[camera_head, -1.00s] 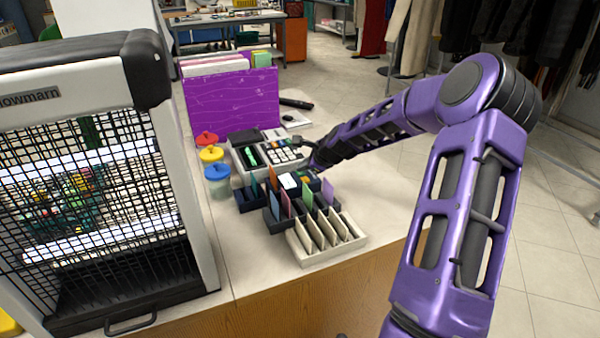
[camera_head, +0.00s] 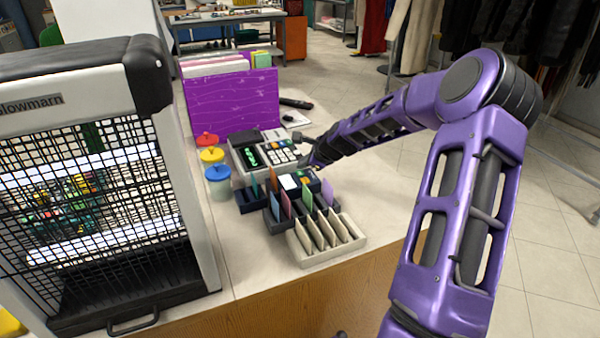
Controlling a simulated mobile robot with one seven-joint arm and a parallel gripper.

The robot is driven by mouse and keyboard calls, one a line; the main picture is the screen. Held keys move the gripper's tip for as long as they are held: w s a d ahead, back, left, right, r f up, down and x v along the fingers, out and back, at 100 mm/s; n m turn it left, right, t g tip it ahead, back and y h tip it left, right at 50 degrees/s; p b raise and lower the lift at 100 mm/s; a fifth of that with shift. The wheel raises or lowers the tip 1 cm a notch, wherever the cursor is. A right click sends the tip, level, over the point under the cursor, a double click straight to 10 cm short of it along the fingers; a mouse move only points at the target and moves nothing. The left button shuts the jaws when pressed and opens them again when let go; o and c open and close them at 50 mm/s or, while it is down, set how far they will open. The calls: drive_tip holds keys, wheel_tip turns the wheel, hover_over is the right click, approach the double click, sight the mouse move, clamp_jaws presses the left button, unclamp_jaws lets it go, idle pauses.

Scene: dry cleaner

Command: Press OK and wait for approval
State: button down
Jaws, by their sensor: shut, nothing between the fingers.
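A grey terminal (camera_head: 268,152) with pale keys and a dark screen showing green characters stands on the counter. A smaller dark device (camera_head: 305,179) with a lit white screen sits just in front of it, partly hidden by card dividers. My gripper (camera_head: 304,141) is small and dark at the end of the purple arm, shut and empty, at the right edge of the grey terminal's keys. I cannot tell whether it touches a key. No OK label is readable on either device.
Divider trays (camera_head: 322,242) stand in front on the counter (camera_head: 255,270). Jars with red, yellow and blue lids (camera_head: 217,173) stand left, beside a mesh-fronted cabinet (camera_head: 100,215). A purple folder (camera_head: 235,98) stands behind. The floor at right is open.

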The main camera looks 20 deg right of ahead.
sight(303, 174)
wheel_tip(303, 174, up, 5)
drive_tip(key=p, duration=0.3)
drive_tip(key=shift+p, duration=0.35)
idle(0.4)
